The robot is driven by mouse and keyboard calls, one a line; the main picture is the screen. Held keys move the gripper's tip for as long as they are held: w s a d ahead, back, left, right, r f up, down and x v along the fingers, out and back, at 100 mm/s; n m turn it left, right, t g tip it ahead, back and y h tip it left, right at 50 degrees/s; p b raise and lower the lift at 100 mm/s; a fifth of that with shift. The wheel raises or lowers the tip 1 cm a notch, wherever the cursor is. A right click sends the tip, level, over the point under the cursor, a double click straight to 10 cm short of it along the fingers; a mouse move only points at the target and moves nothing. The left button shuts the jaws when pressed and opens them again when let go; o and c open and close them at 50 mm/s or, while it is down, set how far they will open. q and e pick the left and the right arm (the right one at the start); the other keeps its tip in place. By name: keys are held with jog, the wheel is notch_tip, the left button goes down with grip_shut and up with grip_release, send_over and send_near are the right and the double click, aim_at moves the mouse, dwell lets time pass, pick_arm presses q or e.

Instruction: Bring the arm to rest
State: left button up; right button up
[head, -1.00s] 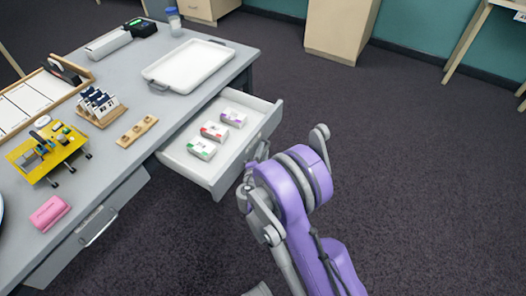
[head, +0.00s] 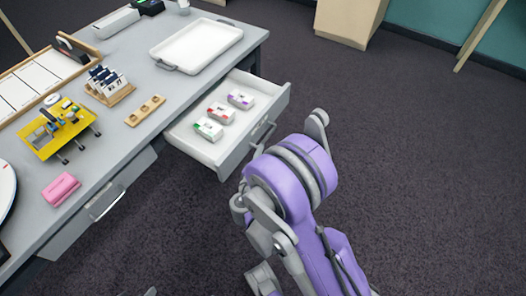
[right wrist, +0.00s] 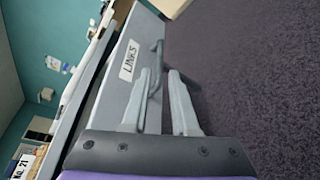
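My right arm is purple and grey and stands in front of the open drawer (head: 228,161) in the head view. Its gripper is mostly hidden there behind the arm links. In the right wrist view the right gripper (right wrist: 160,74) shows two grey fingers spread apart with nothing held between them. My left gripper is not in view.
The drawer holds three small boxes with purple (head: 241,98), red (head: 221,112) and green (head: 208,128) marks. The grey desk (head: 120,150) carries a white tray (head: 197,45), a yellow device (head: 50,140) and a pink block (head: 61,187). Dark floor at right is clear.

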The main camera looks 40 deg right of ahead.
dwell(0.3)
jog(key=s+a+r+m+g+y, duration=0.25)
jog(key=s+a+m+y, duration=0.4)
jog(key=s, duration=0.35)
jog(key=s+a+r+m+g+y, duration=0.25)
jog(key=s+a+m+y, duration=0.25)
jog(key=s+m, duration=0.4)
pick_arm(q)
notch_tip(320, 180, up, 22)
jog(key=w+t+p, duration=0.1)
jog(key=p, duration=1.8)
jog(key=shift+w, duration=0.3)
pick_arm(e)
notch_tip(320, 180, up, 22)
jog(key=a, duration=0.1)
jog(key=shift+w+n, duration=0.35)
